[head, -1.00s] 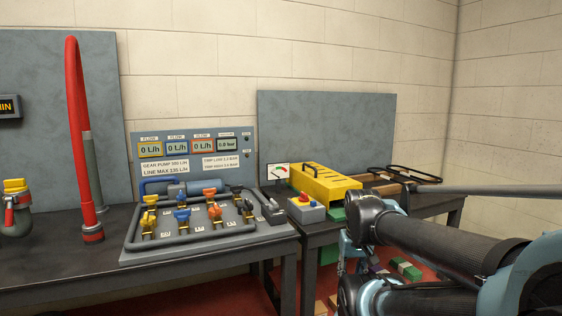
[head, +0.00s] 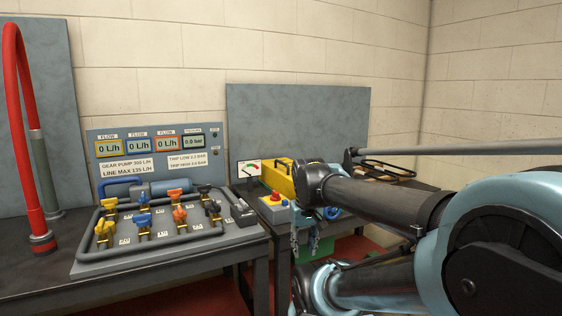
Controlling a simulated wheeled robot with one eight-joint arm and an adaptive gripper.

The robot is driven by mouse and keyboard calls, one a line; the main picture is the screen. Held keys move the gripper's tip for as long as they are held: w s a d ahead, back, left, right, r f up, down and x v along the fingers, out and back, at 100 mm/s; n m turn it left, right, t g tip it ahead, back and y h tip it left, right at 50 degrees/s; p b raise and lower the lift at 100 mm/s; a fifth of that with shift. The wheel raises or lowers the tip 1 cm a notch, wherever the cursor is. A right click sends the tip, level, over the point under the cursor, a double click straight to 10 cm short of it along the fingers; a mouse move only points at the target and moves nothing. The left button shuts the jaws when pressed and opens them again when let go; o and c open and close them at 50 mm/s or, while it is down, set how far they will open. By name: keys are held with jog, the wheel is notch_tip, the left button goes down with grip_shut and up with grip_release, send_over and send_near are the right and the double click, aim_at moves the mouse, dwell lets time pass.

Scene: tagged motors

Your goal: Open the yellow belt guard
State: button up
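The yellow belt guard (head: 279,179) sits on the right-hand bench, toward the back.
The pump panel with coloured valves (head: 160,225) fills the left bench.

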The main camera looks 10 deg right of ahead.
jog(key=w+r+n+h, duration=0.1)
jog(key=w+r+n, duration=0.1)
jog(key=w+r, duration=1.9)
jog(key=w+a+r+n+g, duration=0.1)
jog(key=w+a+r, duration=0.1)
jog(key=w+r, duration=0.6)
jog(key=w+a+r, duration=0.2)
jog(key=w+r, duration=0.3)
jog(key=w, duration=0.6)
jog(key=shift+h, duration=0.4)
jog(key=d+f, duration=0.1)
jog(key=f, duration=0.4)
jog(key=d+f, duration=0.1)
jog(key=f, duration=0.5)
jog(key=d+f, duration=0.1)
jog(key=f, duration=0.5)
jog(key=shift+w+d, duration=0.15)
jog(key=shift+w, duration=0.25)
grip_shut()
jog(key=shift+d, duration=0.15)
